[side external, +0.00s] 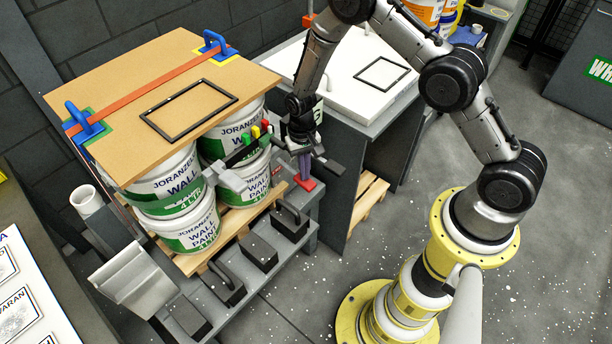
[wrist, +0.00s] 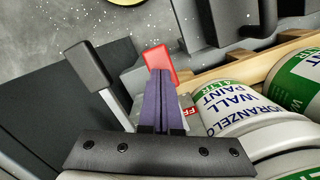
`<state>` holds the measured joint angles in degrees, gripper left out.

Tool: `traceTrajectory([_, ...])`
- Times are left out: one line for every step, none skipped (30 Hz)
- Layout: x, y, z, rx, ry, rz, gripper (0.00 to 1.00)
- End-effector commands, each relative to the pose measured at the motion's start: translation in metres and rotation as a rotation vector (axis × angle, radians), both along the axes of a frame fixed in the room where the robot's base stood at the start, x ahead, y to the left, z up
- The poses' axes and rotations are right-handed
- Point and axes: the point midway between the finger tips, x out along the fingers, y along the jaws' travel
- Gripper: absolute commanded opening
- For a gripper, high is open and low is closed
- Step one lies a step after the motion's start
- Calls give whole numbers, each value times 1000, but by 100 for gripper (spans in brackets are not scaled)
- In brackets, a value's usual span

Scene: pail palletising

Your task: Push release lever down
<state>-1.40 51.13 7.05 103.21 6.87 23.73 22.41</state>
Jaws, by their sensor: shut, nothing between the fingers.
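A red paddle (side external: 306,184), which looks like the release lever's end, sits at the right front corner of the pail stand. It also shows in the wrist view (wrist: 158,58), just beyond my fingertips. My gripper (side external: 305,174) points down with its purple fingers together and empty. In the wrist view the fingertips (wrist: 161,73) overlap the paddle's near edge; I cannot tell whether they touch it. The lever's lower part is hidden behind the fingers. A dark grey block on a light arm (wrist: 88,65) stands left of the fingers. A partly covered red label (wrist: 191,111) shows to their right.
Stacked paint pails (side external: 192,233) stand on a wooden pallet beneath a brown board (side external: 130,115) with an orange strap. Dark handled blocks (side external: 258,253) line the stand's front shelf. A white-topped table (side external: 340,60) is behind my gripper. The floor in front is open.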

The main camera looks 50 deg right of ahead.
Motion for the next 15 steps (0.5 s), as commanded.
traceTrajectory([-1,0,0,0,1,0,0])
traceTrajectory([-1,0,0,0,1,0,0])
traceTrajectory([1,-1,0,0,1,0,0])
traceTrajectory([3,-2,1,0,0,-1,0])
traceTrajectory([6,-3,2,0,-1,-1,0])
traceTrajectory([11,-5,4,0,-2,-2,0])
traceTrajectory([14,-7,5,0,-3,-2,0])
traceTrajectory([18,-9,6,0,-3,-2,0])
traceTrajectory([21,-11,8,-1,-3,-1,0])
traceTrajectory([24,-12,9,-1,-3,-1,0])
traceTrajectory([25,-13,9,-1,-3,-1,0])
traceTrajectory([27,-14,10,-1,-3,-1,0])
traceTrajectory([28,-15,10,-1,-4,-2,0])
traceTrajectory([29,-15,11,-1,-5,-2,0])
traceTrajectory([30,-15,11,-1,-7,-3,0])
